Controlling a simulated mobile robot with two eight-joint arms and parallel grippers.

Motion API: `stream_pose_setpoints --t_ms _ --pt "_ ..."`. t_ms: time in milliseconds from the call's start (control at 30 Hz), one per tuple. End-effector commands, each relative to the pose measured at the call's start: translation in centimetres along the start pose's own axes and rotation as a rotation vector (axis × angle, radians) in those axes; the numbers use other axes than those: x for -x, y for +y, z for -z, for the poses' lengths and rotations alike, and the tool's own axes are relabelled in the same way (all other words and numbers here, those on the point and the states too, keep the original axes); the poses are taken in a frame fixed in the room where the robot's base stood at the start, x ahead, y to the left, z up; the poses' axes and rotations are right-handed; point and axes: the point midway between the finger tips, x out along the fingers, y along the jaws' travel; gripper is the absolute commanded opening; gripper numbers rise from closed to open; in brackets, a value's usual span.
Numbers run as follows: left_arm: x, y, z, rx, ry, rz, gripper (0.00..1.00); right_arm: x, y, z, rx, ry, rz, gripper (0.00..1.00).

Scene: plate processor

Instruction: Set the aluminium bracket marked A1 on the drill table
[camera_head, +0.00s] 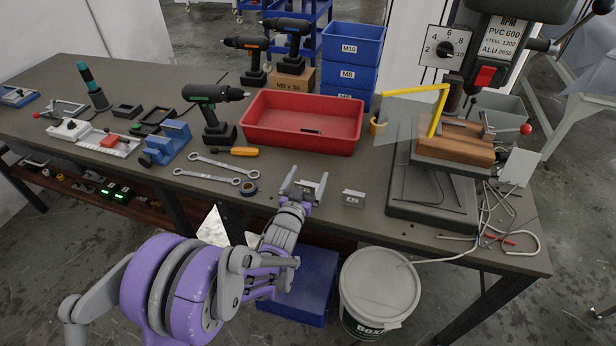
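A small grey metal block (353,198) with a mark on its front lies near the front edge of the bench; I cannot read the mark surely, so I cannot tell if it is A1. My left gripper (305,184) is just left of this block, over the bench front, with its fingers apart and nothing clearly between them. The drill press stands at the right. Its drill table (450,168) carries a wooden block (455,148), behind a clear guard with a yellow frame (412,93). My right gripper is not in view.
A red tray (255,139) lies behind my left gripper. A white bucket (380,283) stands before the bench. Cables and hooks (510,225) lie right of the drill base (430,208).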

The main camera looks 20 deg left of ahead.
Motion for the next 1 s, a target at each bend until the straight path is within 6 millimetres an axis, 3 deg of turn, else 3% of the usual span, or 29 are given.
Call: stream_pose_setpoints --t_ms 333,800,1000 --pt "0.6 0.0 0.4 0.0 0.0 0.0 1.0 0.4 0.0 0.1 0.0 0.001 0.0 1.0" --pt "9.9 0.0 0.3 -0.001 0.0 0.0 1.0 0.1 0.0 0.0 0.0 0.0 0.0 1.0" --pt "11.8 0.0 0.4 0.001 0.0 0.0 1.0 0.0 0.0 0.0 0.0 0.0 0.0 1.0"
